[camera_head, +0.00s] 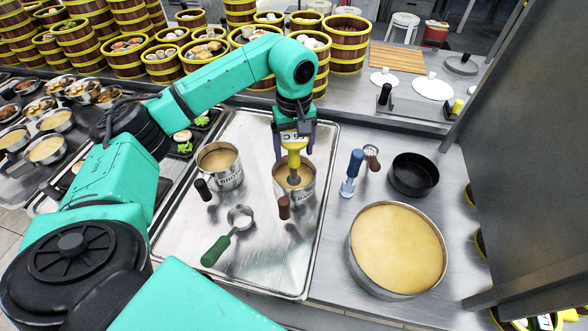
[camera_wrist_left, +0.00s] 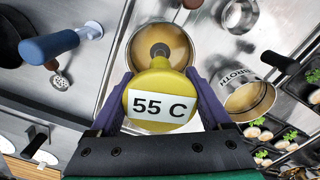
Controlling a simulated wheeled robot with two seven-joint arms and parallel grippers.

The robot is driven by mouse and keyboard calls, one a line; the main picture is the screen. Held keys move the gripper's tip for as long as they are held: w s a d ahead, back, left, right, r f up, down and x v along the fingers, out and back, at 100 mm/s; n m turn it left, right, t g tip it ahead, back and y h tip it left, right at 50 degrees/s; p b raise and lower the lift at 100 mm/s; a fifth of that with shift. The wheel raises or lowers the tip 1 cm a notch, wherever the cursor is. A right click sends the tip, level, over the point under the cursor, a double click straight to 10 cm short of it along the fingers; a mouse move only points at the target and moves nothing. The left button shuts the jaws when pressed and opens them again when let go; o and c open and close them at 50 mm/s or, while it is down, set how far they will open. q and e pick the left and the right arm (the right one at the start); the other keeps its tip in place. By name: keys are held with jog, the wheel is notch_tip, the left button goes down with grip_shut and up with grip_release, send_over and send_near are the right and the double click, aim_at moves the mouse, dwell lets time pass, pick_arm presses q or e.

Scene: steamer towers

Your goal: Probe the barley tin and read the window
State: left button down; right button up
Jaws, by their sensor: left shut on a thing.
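My left gripper (camera_head: 294,152) is shut on a yellow probe (camera_head: 294,161) and holds it upright over a metal tin with a brown handle (camera_head: 307,193). The probe's lower end is down in the tin's tan contents. The label on this tin is too small to read. In the left wrist view the probe's white window (camera_wrist_left: 162,107) faces the camera and reads "55 C". A second tin with a black handle (camera_head: 228,181) stands to the left, also holding tan contents. Its label appears to read "BROTH" in the left wrist view (camera_wrist_left: 242,76). My right gripper is out of view.
Both tins stand on a metal tray (camera_head: 262,262). A green-handled scoop (camera_head: 216,250) lies in front. Right of the tray are a blue-handled tool (camera_head: 355,164), a black round pan (camera_head: 414,174) and a large tan-filled round pan (camera_head: 398,248). Steamer towers (camera_head: 122,57) line the back.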

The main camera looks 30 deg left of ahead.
pick_arm(q)
notch_tip(320, 180, up, 12)
jog(key=p, duration=0.7)
jog(key=shift+f+p, duration=0.25)
jog(key=shift+p, duration=0.1)
jog(key=shift+f, duration=0.1)
jog(key=shift+a, duration=0.1)
dwell(0.6)
